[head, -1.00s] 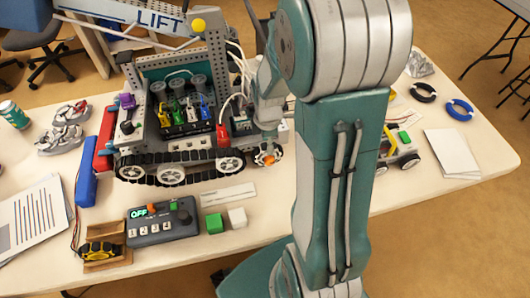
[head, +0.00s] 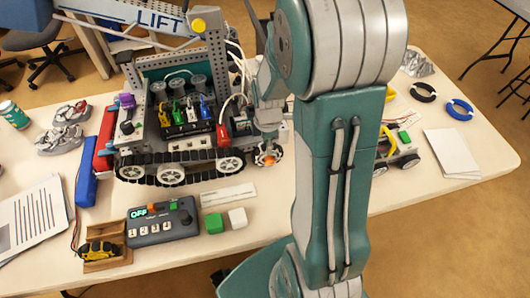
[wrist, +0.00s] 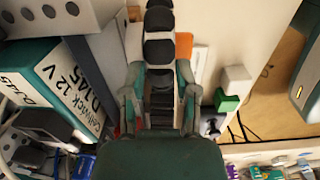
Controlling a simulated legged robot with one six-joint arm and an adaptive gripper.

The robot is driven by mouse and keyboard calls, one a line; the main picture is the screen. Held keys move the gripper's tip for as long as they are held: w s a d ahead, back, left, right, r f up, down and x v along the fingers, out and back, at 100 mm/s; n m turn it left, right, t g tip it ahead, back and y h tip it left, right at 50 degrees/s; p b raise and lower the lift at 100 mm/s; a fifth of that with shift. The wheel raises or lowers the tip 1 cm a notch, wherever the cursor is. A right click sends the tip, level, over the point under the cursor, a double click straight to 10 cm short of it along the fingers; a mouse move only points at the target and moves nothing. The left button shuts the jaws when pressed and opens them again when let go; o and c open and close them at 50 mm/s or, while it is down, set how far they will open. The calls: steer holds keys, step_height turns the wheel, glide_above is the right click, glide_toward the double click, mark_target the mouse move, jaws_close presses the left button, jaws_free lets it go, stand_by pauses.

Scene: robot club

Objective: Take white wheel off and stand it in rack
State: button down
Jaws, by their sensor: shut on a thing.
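The tracked robot model (head: 185,150) stands on the table, with a black track and white wheels along its near side. The white wheel (head: 268,157), with a black tread and an orange hub, is at its right end. My gripper (head: 267,135) reaches down onto this wheel from above. In the wrist view my gripper (wrist: 161,100) is shut on the wheel, whose dark tread blocks (wrist: 160,50) show between the fingers. I cannot tell whether the wheel still touches its axle. A brown holder (head: 106,263) with a yellow and black part stands at front left; it may be the rack.
A control box (head: 160,225) reading OFF, a green block (head: 214,223) and a white block (head: 237,217) lie in front of the model. A small vehicle (head: 398,150) is to the right, partly behind my arm. Bare tabletop (head: 265,200) lies in front of the wheel.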

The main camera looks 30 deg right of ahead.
steer(key=c, duration=0.9)
jaws_free()
jaws_close()
steer(key=shift+s+a+r, duration=0.1)
steer(key=shift+s+a, duration=0.15)
steer(key=shift+s, duration=0.65)
steer(key=shift+s+a+r, duration=0.1)
steer(key=shift+s+a, duration=0.2)
steer(key=shift+s, duration=0.6)
steer(key=shift+s+a+r, duration=0.1)
steer(key=shift+s+a, duration=0.15)
steer(key=shift+s, duration=0.65)
steer(key=shift+r, duration=2.95)
steer(key=shift+w, duration=0.1)
